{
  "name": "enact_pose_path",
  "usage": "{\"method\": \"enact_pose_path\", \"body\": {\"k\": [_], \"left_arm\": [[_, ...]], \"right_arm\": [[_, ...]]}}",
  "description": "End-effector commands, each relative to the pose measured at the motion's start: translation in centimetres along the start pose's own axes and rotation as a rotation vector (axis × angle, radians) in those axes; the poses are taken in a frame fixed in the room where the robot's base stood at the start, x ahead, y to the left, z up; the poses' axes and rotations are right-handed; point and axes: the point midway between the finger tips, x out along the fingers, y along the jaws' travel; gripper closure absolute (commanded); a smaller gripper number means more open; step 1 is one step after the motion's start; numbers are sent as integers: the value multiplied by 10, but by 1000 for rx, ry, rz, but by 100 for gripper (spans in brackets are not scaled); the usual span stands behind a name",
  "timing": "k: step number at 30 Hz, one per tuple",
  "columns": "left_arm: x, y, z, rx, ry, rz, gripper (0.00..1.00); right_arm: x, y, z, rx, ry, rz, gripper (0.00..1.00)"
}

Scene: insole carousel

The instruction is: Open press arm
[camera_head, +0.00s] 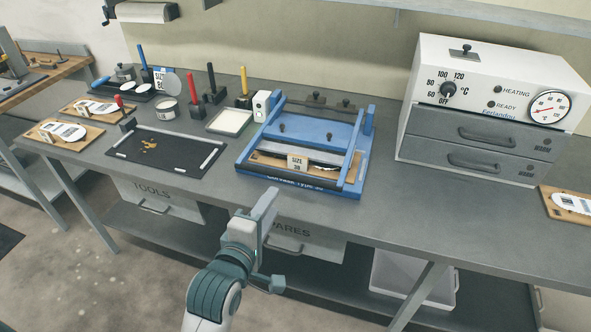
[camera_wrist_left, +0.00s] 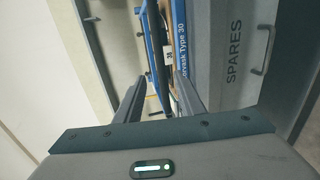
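The blue press (camera_head: 330,192) stands on the grey workbench, right of the middle. Its press arm, a blue frame with side bars (camera_head: 354,168) and a dark bar (camera_head: 290,178) across the front, lies low over the base. A wooden board with a "SIZE 38" label (camera_head: 298,162) shows between the side bars. My left gripper (camera_head: 272,243) is open and empty, in front of the bench edge and below the press, apart from it. In the left wrist view, the press (camera_wrist_left: 182,60) shows beyond the open fingers (camera_wrist_left: 158,97). My right gripper is not in view.
The grey-white heater with drawers (camera_head: 470,128) stands right of the press. A dark mat (camera_head: 165,155), a pale tray (camera_head: 230,121) and upright tools lie to its left. The "SPARES" drawer (camera_head: 300,235) is just behind my left gripper. Bare bench lies between press and heater.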

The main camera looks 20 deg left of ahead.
Motion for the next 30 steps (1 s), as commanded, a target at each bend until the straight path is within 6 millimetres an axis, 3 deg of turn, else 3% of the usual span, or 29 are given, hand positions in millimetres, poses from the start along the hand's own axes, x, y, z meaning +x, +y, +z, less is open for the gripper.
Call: {"method": "enact_pose_path", "body": {"k": [11,24,30], "left_arm": [[16,0,0,2,-1,-1,64],[87,1,0,4,0,-2,64],[122,2,0,5,0,-1,64]], "right_arm": [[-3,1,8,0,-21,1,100],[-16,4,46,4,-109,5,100],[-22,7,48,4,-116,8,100]]}}
